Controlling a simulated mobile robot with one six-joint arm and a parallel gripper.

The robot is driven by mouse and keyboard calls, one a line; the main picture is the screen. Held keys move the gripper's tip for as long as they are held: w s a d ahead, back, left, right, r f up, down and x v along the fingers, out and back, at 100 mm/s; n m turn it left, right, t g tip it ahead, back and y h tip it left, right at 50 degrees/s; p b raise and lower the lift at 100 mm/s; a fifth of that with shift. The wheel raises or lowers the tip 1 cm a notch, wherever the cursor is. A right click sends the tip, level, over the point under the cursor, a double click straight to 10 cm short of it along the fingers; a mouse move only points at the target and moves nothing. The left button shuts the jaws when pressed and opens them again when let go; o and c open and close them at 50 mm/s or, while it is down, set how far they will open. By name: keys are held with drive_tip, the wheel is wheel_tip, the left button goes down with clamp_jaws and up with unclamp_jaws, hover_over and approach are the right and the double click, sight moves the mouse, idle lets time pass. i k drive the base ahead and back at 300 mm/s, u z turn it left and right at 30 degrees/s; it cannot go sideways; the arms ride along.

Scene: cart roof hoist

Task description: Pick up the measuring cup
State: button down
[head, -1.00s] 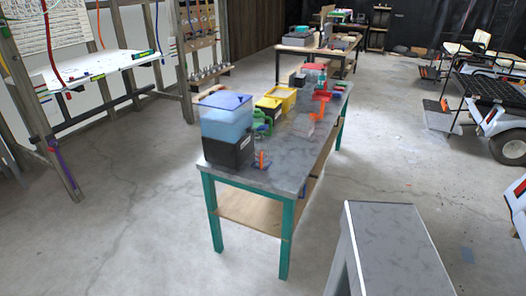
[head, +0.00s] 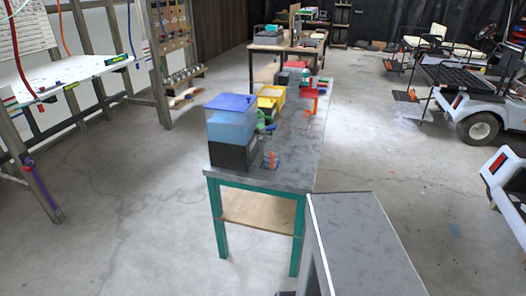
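I cannot make out a measuring cup for certain; the items on the long workbench (head: 297,155) are small and partly hide each other. A translucent blue bin (head: 231,122) with a blue lid stands on a black box (head: 229,156) at the bench's near end. Beside it are a green item (head: 264,121) and an upright orange item (head: 271,158). A yellow bin (head: 270,92) and red items (head: 316,87) stand farther back. My gripper is not in view.
A grey-topped unit (head: 365,235) stands close in front, right of the bench's near end. White carts (head: 485,112) are at the right. A wall-side work surface (head: 65,75) is at the left. Concrete floor (head: 130,215) is open left of the bench.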

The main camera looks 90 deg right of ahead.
sight(270, 150)
drive_tip(key=z, duration=0.05)
drive_tip(key=i, duration=0.4)
drive_tip(key=u, duration=0.3)
drive_tip(key=k, duration=0.15)
drive_tip(key=z, duration=3.25)
drive_tip(key=i, duration=0.85)
drive_tip(key=z, duration=0.05)
